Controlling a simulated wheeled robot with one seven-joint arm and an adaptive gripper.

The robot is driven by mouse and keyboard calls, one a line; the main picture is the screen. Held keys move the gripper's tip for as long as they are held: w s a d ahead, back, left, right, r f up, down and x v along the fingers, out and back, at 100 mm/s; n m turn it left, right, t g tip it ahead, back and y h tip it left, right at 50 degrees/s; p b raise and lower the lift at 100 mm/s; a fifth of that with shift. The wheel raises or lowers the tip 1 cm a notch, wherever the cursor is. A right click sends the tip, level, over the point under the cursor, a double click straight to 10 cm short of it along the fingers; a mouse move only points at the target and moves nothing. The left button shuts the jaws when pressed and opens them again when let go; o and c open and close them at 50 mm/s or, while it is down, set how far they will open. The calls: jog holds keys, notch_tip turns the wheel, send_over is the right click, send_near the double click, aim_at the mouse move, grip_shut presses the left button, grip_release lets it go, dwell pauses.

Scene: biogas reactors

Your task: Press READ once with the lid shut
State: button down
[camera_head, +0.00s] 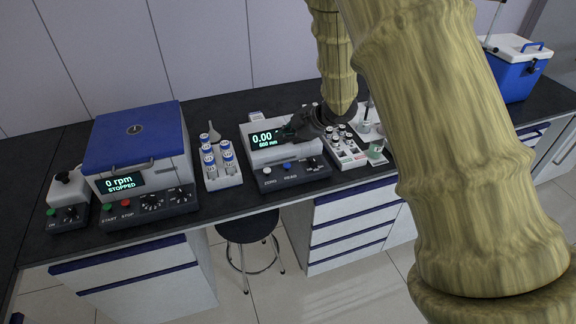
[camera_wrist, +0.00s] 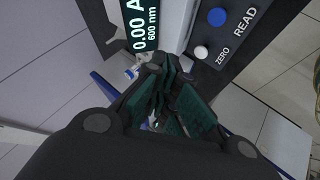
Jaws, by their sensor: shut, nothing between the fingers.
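The photometer (camera_head: 256,154) is a white box with a dark front panel, in the middle of the bench in the head view. Its display (camera_head: 267,139) reads 0.00 at 600 nm. The blue READ button (camera_head: 287,166) sits on the front panel beside the pale ZERO button (camera_head: 267,171). In the wrist view READ (camera_wrist: 217,17) and ZERO (camera_wrist: 201,52) show at the upper right, apart from my fingers. My gripper (camera_head: 287,132) is shut and empty, over the photometer's right part; its fingers also show in the wrist view (camera_wrist: 160,92).
A blue-lidded centrifuge (camera_head: 150,165) and a rack of blue-capped vials (camera_head: 222,176) stand left of the photometer. A tray of small vials (camera_head: 348,156) stands close on its right. A blue cooler (camera_head: 513,75) is at the far right. A stool (camera_head: 247,232) is in front.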

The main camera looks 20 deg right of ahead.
jog(key=b, duration=0.5)
send_over(285, 167)
notch_tip(285, 167, down, 6)
jog(key=shift+d+f, duration=0.15)
jog(key=shift+f, duration=0.05)
jog(key=shift+f+b, duration=0.4)
jog(key=shift+f, duration=0.6)
jog(key=shift+f, duration=0.1)
jog(key=shift+f, duration=0.3)
jog(key=shift+f+b, duration=0.45)
jog(key=shift+f, duration=0.45)
dwell(1.6)
jog(key=shift+r, duration=0.15)
dwell(0.3)
jog(key=shift+r+p, duration=1.15)
jog(key=shift+r, duration=0.05)
